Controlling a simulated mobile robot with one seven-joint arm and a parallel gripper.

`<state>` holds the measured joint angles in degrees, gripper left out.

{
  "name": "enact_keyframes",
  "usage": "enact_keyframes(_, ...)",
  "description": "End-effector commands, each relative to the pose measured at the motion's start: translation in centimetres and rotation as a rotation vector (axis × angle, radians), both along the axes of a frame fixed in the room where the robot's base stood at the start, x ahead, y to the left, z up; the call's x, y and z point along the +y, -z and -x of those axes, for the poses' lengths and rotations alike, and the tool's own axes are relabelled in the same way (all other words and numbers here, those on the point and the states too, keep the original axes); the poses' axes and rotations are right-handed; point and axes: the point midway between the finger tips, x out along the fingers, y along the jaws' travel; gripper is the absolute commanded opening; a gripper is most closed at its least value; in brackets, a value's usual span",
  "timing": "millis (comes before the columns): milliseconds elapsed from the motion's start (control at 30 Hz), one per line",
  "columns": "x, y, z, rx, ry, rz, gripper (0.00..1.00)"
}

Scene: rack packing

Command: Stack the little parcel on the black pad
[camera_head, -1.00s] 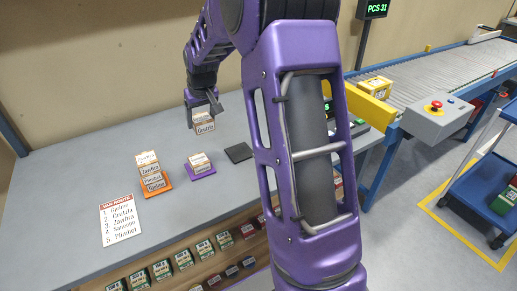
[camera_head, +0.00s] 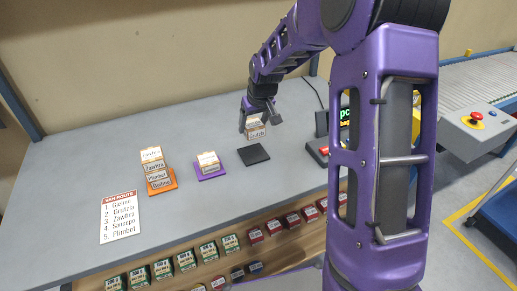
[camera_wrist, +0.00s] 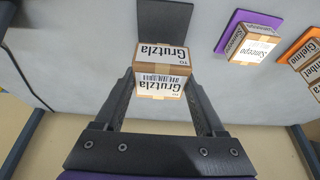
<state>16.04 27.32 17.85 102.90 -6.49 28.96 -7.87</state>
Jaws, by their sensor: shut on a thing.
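My gripper (camera_head: 259,117) is shut on a little parcel (camera_head: 255,131), a brown box with white labels reading "Grutzla". The black pad (camera_head: 253,154) lies flat and bare on the grey table, just below the parcel in the head view. In the wrist view the parcel (camera_wrist: 162,70) sits between the two fingers (camera_wrist: 160,105), and the black pad (camera_wrist: 165,20) shows beyond it, partly hidden by it. The parcel appears to be held above the table, behind the pad; the exact height is hard to tell.
A purple pad (camera_head: 211,176) with a "Sansepo" parcel (camera_head: 208,161) is left of the black pad. Further left, an orange pad (camera_head: 163,187) bears stacked parcels (camera_head: 155,167). A route list (camera_head: 120,218) lies at the left. A dark device (camera_head: 318,152) stands right of the black pad.

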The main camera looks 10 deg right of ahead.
Motion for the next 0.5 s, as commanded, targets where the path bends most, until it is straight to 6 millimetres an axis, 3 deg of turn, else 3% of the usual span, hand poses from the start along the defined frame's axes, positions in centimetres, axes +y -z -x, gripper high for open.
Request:
enact_keyframes(100,0.0,2.7,0.1,0.003,0.000,0.000,0.14)
enact_keyframes(367,0.0,4.9,0.0,0.001,0.000,0.000,0.14)
enact_keyframes(500,0.0,7.0,0.1,0.003,0.000,0.001,0.14)
